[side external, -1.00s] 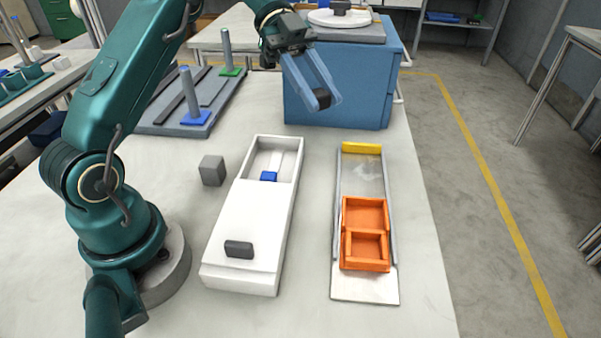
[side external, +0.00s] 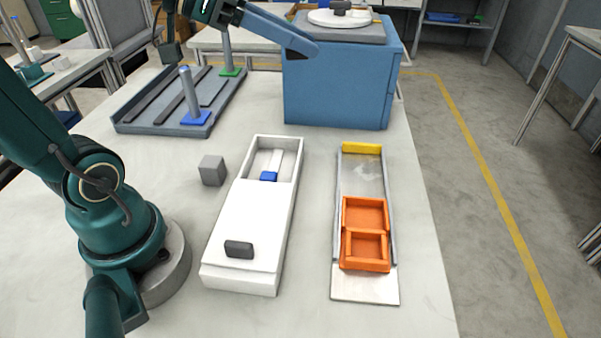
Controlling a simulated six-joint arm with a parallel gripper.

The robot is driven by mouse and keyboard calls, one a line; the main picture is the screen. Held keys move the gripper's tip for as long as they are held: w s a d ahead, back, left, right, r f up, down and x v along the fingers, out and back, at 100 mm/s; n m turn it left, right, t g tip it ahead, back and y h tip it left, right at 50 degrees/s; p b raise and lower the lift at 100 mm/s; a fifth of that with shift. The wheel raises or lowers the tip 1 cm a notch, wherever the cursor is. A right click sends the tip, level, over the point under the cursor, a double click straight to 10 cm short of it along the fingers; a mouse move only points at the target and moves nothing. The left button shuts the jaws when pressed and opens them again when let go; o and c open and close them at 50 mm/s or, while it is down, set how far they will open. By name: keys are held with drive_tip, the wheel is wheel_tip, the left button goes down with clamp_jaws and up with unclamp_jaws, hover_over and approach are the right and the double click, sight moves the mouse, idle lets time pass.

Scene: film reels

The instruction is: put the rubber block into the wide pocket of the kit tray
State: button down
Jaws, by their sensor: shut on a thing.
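The orange kit tray (side external: 387,233) lies on a metal track at the right of the table. Its far pocket (side external: 365,213) looks the wider of its two, and both look empty. My gripper (side external: 306,50) is high up at the top of the view, left of and beyond the tray, in front of the blue cabinet. It is shut on a dark block, probably the rubber block, mostly hidden by the fingers at their tips. A grey cube (side external: 212,170) stands on the table left of the white box.
A white box (side external: 243,215) with a dark handle (side external: 239,249) on its lid and a blue piece (side external: 269,176) inside stands left of the tray. A yellow stop (side external: 361,148) ends the track. A grey rack with pegs (side external: 192,100) stands behind. The blue cabinet (side external: 335,95) stands at the back.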

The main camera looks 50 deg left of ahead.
drive_tip(key=d+m+g+h, duration=0.1)
drive_tip(key=m+g+h, duration=0.1)
drive_tip(key=m, duration=0.1)
drive_tip(key=shift+w+d+f+h, duration=0.2)
drive_tip(key=shift+w+d+h, duration=0.1)
drive_tip(key=shift+w+d, duration=0.1)
drive_tip(key=m+g+h, duration=0.2)
drive_tip(key=m, duration=0.1)
drive_tip(key=m+g+h, duration=0.1)
drive_tip(key=m+g, duration=0.4)
drive_tip(key=g, duration=0.2)
hover_over(363, 219)
wheel_tip(363, 219, down, 19)
drive_tip(key=shift+r, duration=0.1)
drive_tip(key=shift+f, duration=1.95)
drive_tip(key=shift+f, duration=0.2)
